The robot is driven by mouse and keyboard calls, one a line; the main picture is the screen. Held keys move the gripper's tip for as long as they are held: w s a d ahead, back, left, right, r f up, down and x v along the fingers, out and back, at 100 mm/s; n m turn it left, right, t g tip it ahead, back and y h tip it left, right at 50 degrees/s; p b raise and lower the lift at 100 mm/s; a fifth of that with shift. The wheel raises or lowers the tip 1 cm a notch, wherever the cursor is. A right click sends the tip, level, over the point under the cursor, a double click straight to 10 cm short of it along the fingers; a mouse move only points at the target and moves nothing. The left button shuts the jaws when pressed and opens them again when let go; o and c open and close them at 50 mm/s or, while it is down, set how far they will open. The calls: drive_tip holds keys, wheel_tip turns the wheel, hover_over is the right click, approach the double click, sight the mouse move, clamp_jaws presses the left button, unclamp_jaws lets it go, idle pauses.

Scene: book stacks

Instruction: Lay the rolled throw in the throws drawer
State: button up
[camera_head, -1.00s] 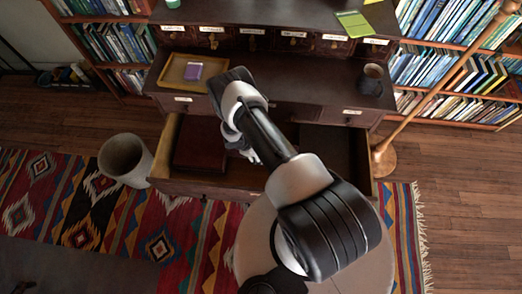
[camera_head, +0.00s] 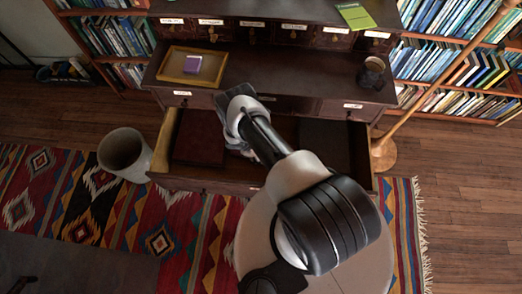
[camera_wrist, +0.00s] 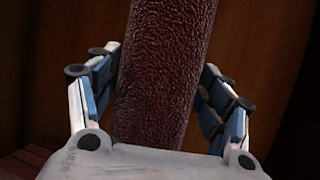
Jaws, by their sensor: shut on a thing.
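The rolled throw (camera_wrist: 165,115) is a dark reddish-brown, rough-textured roll in the wrist view. It stands upright in that picture between the fingers of my gripper (camera_wrist: 158,75), which is shut on it. The roll's ends run out of view or behind the gripper. In the head view my arm hides the throw and most of the gripper, which is over the open drawer (camera_head: 210,187) of the dark desk. The drawer holds a dark red flat thing (camera_head: 199,137) on the left and a dark flat thing (camera_head: 323,140) on the right. I cannot read the drawer's label.
On the desk top are a yellow-rimmed tray (camera_head: 170,78) with a purple block (camera_head: 193,65), and a dark mug (camera_head: 372,74) at right. A grey bin (camera_head: 124,153) stands left of the drawer.

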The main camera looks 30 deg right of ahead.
drive_tip(key=o, duration=1.3)
drive_tip(key=shift+o, duration=0.2)
wheel_tip(320, 180, up, 12)
drive_tip(key=p, duration=1)
